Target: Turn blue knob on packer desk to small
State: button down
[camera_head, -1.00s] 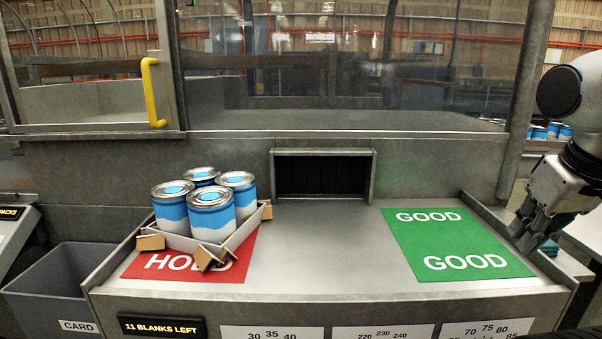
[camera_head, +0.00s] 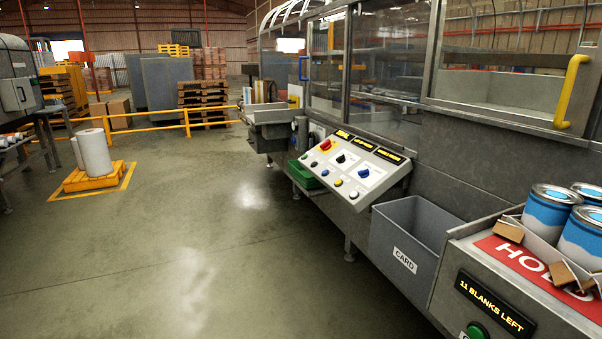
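The sloped control desk (camera_head: 352,170) stands on the side of the grey machine, right of the picture's middle. It carries a blue knob (camera_head: 364,173) on a white plate at its right, a black knob (camera_head: 341,159) on another plate, and a red button on yellow (camera_head: 326,145). Several small buttons line its lower edge, and dark displays with yellow text sit along its top. The blue knob's pointing direction and any labels are too small to read. My gripper is outside this view.
A grey CARD bin (camera_head: 413,247) stands between the desk and the red HOLD area (camera_head: 520,262) with a tray of cans. A green tray (camera_head: 304,174) sits by the desk's left. Open floor (camera_head: 190,250) lies in front. A yellow rail (camera_head: 150,122) runs behind.

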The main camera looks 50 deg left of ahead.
aim_at(364, 173)
jog(key=i+j+u, duration=0.1)
jog(key=u, duration=1.45)
jog(key=i+j+u, duration=0.15)
jog(key=i+u, duration=0.3)
jog(key=i+j+u, duration=0.1)
jog(key=i, duration=0.8)
jog(key=i+j+z, duration=0.1)
jog(key=i+z, duration=0.25)
jog(key=i+j+z, duration=0.2)
jog(key=i+z, duration=0.2)
